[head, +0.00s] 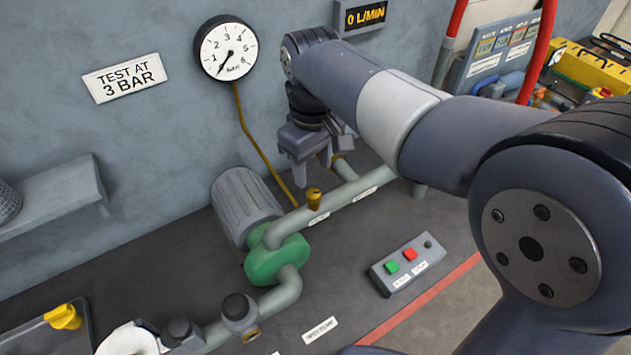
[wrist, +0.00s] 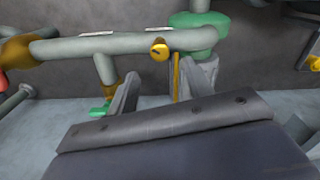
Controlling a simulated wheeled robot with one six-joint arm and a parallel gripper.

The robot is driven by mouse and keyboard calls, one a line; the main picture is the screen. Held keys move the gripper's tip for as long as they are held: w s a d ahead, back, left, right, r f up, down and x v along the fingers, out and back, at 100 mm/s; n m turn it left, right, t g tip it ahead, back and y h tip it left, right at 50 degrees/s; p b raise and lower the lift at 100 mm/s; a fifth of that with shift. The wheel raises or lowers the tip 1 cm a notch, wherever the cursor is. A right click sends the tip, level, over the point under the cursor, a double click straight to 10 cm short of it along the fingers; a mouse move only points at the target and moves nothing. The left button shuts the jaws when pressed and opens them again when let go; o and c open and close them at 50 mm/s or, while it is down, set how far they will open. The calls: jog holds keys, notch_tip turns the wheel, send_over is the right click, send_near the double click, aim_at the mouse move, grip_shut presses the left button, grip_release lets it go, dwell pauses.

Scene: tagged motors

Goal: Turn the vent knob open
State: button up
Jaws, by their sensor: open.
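The small brass-yellow knob (head: 314,197), which I take as the vent knob, stands on top of the grey-green pipe (head: 345,193), right of the green pump housing (head: 275,262). It also shows in the wrist view (wrist: 160,49), just beyond the fingertips and roughly between them. My gripper (head: 314,175) is open and empty, pointing down above and behind the knob, apart from it. In the wrist view its two fingers (wrist: 156,82) stand apart. White labels lie on the pipe near the knob; their text is too small to read.
The pressure gauge (head: 226,48) needle points to the low end, below 1. The flow display (head: 365,14) reads 0 L/MIN. A box with green and red buttons (head: 407,264) lies in front. A ribbed grey motor (head: 243,200) and a thin yellow tube (head: 257,143) are left of my gripper.

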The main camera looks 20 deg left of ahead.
aim_at(313, 193)
notch_tip(313, 193, down, 7)
jog(key=shift+r+p, duration=0.1)
jog(key=shift+p, duration=0.2)
jog(key=c, duration=1)
jog(key=shift+n, duration=0.4)
jog(key=shift+n+p, duration=0.3)
jog(key=shift+n, duration=2.3)
